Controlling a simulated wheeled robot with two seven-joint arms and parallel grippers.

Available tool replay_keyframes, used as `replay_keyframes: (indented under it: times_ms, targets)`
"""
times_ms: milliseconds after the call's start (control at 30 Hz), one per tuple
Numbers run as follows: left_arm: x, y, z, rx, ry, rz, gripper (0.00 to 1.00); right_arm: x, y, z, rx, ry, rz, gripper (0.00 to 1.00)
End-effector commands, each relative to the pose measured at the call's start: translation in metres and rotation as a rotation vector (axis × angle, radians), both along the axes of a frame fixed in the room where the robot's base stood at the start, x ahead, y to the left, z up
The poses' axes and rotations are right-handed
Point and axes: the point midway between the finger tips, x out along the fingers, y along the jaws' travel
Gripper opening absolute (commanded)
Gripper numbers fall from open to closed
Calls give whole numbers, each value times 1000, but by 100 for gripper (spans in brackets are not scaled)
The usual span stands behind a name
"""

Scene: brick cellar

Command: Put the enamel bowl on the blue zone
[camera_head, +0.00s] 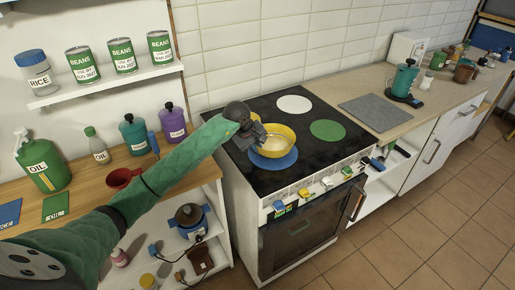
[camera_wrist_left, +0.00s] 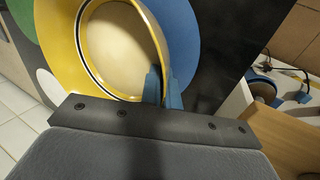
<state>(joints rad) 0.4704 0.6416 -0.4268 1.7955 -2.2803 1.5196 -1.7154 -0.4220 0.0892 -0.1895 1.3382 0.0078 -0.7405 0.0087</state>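I cannot tell whether the bowl touches the hob. My right gripper is out of view.
A white zone (camera_head: 294,104) and a green zone (camera_head: 328,130) on the hob are bare. Knobs line the stove's front. A grey mat (camera_head: 375,112) lies on the right counter.

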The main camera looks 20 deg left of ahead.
Motion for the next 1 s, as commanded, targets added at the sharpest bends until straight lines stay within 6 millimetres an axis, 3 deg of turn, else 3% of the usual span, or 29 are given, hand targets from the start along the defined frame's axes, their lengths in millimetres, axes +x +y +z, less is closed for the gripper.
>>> replay_keyframes:
  times_ms: [200,333,767,867,1000]
  targets:
    - [0,0,-1,0,-2,-1,0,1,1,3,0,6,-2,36]
    - [0,0,-1,0,0,0,25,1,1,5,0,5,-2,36]
    - [0,0,0,0,0,0,25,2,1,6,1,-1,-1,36]
    - [-1,1,2,1,-1,0,25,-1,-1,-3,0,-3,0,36]
    - [-4,5,13,2,-4,-1,25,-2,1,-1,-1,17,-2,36]
